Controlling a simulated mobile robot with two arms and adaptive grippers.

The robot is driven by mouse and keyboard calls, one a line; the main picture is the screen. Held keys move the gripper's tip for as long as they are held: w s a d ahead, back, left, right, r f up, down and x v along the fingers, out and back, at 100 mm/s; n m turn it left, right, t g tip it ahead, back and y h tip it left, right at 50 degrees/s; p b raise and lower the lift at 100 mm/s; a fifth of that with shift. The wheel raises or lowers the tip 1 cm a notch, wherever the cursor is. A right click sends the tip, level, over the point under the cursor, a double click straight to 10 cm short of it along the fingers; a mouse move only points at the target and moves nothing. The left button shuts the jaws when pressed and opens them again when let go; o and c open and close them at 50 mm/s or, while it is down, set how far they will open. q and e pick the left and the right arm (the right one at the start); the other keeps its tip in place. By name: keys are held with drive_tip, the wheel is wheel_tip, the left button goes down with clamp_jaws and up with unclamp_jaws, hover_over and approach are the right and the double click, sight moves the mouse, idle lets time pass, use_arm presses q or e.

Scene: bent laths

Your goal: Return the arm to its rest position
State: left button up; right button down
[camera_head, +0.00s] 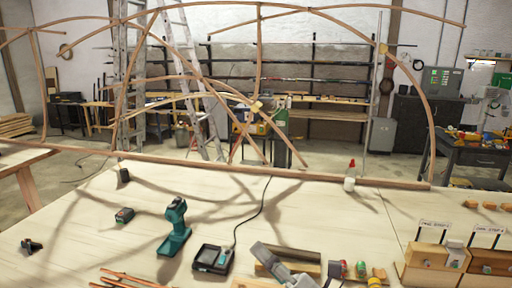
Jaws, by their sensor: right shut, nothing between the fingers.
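My right gripper (262,251) is at the bottom edge, right of centre, low over the near part of the workbench (330,222). It is grey, small in the view and partly cut off by the frame's edge. It looks shut and empty. It is close to a wooden block or box (305,257) and right of a black charger (213,259). My left gripper is not in view.
A frame of bent laths (432,110) arches above the bench's far edge. A teal drill (175,228), a battery (124,215) and a red-capped bottle (350,176) stand on the bench. Wooden boxes (430,262) with labels are at right. The middle of the bench is fairly clear.

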drive_tip(key=s+d+f+m+g+h, duration=0.1)
drive_tip(key=s+d+f+m+h, duration=0.1)
drive_tip(key=d+f+m+h, duration=0.85)
drive_tip(key=s+d+f+m+h, duration=0.2)
drive_tip(key=d+f+m+h, duration=0.4)
drive_tip(key=m, duration=0.7)
drive_tip(key=s+d+f+m+g, duration=0.1)
drive_tip(key=s+f+m+g, duration=0.35)
drive_tip(key=s+f, duration=0.4)
drive_tip(key=s+d+f+m+g, duration=0.25)
drive_tip(key=s+f+g, duration=0.3)
drive_tip(key=s, duration=0.55)
wheel_tip(320, 180, down, 28)
drive_tip(key=s+g+b, duration=0.1)
drive_tip(key=b, duration=0.3)
drive_tip(key=s+d+f+g+b, duration=0.1)
drive_tip(key=s+f+b, duration=0.1)
drive_tip(key=s+f, duration=0.7)
drive_tip(key=s+d+f+b, duration=0.1)
drive_tip(key=s+f+b, duration=0.1)
drive_tip(key=s+f, duration=0.6)
wheel_tip(320, 180, down, 5)
drive_tip(key=shift+s+f+g, duration=0.1)
drive_tip(key=shift+s+g, duration=0.25)
drive_tip(key=shift+g, duration=0.05)
drive_tip(key=shift+d, duration=0.1)
